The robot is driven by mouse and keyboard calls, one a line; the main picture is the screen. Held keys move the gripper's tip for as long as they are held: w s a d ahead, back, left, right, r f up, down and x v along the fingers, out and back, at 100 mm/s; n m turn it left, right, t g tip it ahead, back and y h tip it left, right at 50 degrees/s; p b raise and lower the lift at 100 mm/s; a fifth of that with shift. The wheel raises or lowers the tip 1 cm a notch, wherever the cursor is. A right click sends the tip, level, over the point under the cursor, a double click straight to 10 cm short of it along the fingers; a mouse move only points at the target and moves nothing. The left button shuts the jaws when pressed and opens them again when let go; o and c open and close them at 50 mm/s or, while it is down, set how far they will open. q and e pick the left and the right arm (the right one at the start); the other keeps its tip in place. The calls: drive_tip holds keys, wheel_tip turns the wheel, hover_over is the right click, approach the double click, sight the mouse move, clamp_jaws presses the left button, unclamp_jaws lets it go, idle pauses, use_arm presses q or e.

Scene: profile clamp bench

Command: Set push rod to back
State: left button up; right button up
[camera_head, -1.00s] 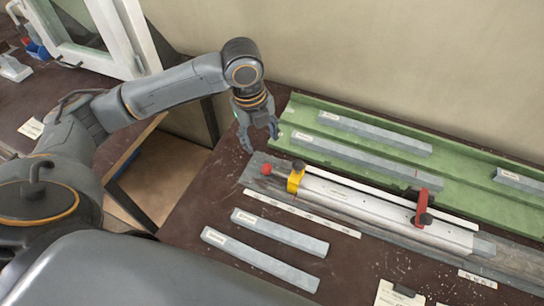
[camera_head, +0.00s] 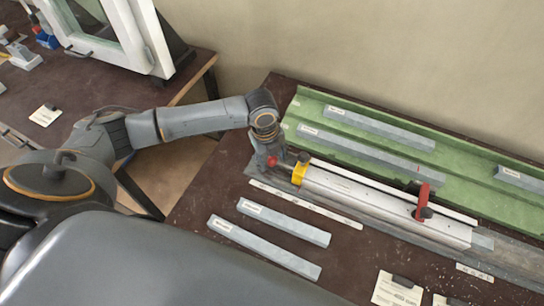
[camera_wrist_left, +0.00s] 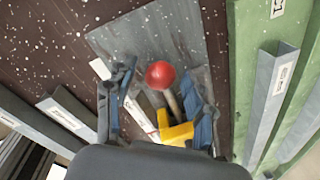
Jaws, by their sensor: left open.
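The push rod shows its red ball knob (camera_head: 272,161) at the left end of the clamp, and this knob (camera_wrist_left: 160,74) is also in the wrist view. A short rod runs from the knob toward the yellow bracket (camera_wrist_left: 176,132), which also shows in the head view (camera_head: 299,174). The clamp's long silver body (camera_head: 370,203) lies on a grey base plate. My left gripper (camera_head: 270,157) points down over the knob end. In the wrist view its blue-grey fingers (camera_wrist_left: 158,92) are open, one on each side of the knob and rod, with gaps visible. My right gripper is not in view.
A green tray (camera_head: 310,103) with grey profiles lies behind the clamp. Loose profiles (camera_head: 283,222) lie in front. A red lever (camera_head: 422,200) stands up on the clamp's right part. A white label strip (camera_head: 305,204) runs along the front.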

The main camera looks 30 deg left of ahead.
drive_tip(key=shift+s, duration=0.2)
use_arm(q)
drive_tip(key=shift+c, duration=1)
clamp_jaws()
drive_tip(key=a, duration=0.4)
drive_tip(key=a+p, duration=0.1)
drive_tip(key=a, duration=0.3)
drive_tip(key=a+p, duration=0.1)
drive_tip(key=a, duration=0.3)
drive_tip(key=shift+s, duration=0.35)
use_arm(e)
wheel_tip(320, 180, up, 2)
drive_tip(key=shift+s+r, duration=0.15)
use_arm(q)
drive_tip(key=shift+o, duration=1)
unclamp_jaws()
drive_tip(key=shift+a, duration=0.1)
wheel_tip(320, 180, up, 12)
drive_tip(key=s, duration=0.1)
drive_tip(key=shift+a, duration=0.4)
